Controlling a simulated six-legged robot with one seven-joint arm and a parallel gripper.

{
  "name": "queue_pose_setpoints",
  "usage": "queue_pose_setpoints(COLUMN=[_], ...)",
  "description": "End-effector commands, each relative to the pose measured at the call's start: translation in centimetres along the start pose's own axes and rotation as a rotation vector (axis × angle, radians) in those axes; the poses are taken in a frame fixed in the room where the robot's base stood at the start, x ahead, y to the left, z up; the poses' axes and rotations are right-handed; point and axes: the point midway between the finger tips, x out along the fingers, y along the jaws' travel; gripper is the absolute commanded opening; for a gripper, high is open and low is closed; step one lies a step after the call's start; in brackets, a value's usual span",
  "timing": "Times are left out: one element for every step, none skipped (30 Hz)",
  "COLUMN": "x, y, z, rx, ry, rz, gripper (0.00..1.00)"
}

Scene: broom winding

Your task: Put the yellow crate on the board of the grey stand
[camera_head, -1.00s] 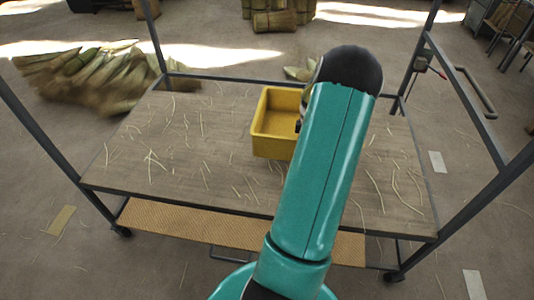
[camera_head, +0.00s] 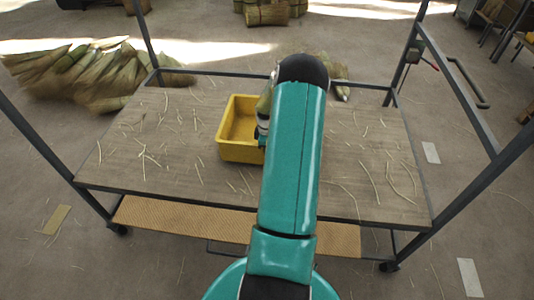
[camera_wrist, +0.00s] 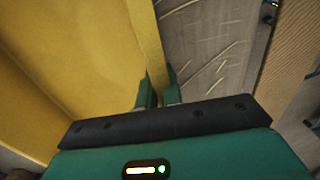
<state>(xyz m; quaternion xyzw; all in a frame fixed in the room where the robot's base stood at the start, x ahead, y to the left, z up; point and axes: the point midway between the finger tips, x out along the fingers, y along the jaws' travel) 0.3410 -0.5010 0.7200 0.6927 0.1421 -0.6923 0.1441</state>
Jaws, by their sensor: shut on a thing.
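The yellow crate (camera_head: 238,151) is upright over the middle of the board (camera_head: 115,150) of the grey stand (camera_head: 35,140), left of my arm in the head view. I cannot tell whether its bottom touches the board. In the wrist view my gripper (camera_wrist: 158,92) is shut on one wall of the crate (camera_wrist: 65,60), with a finger on each side of it. The board (camera_wrist: 210,45) shows beyond that wall. In the head view my arm hides the crate's right side and most of the gripper.
Thin straw pieces (camera_head: 145,160) lie scattered over the board. Grey posts rise at the stand's corners. A woven lower shelf (camera_head: 180,222) sits under the front edge. A heap of straw bundles (camera_head: 75,75) lies on the floor behind left. The board is mostly clear on both sides.

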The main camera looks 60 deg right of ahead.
Motion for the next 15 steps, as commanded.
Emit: queue_pose_setpoints(x=[0.8,1.3,1.8,2.1,2.4,2.6,2.6,2.6,2.6,2.6,2.6,2.6,2.6,2.6,2.7], y=[0.1,0.1,0.1,0.1,0.1,0.2,0.2,0.2,0.2,0.2,0.2,0.2,0.2,0.2,0.2], z=[0.0,0.1,0.1,0.1,0.1,0.1,0.1,0.1,0.1,0.1,0.1,0.1,0.1,0.1,0.1], rx=[0.0,0.0,0.001,0.001,0.001,0.001,0.001,0.001,0.001,0.001,0.001,0.001,0.001,0.001,0.001], ry=[0.001,0.001,0.001,0.001,0.001,0.001,0.001,0.001,0.001,0.001,0.001,0.001,0.001,0.001,0.001], rz=[0.001,0.002,0.003,0.003,0.003,0.004,0.005,0.005,0.006,0.006,0.006,0.006,0.005,0.005,0.005], gripper=[0.0,0.0,0.0,0.0,0.0,0.0,0.0,0.0,0.0,0.0,0.0,0.0,0.0,0.0,0.0])
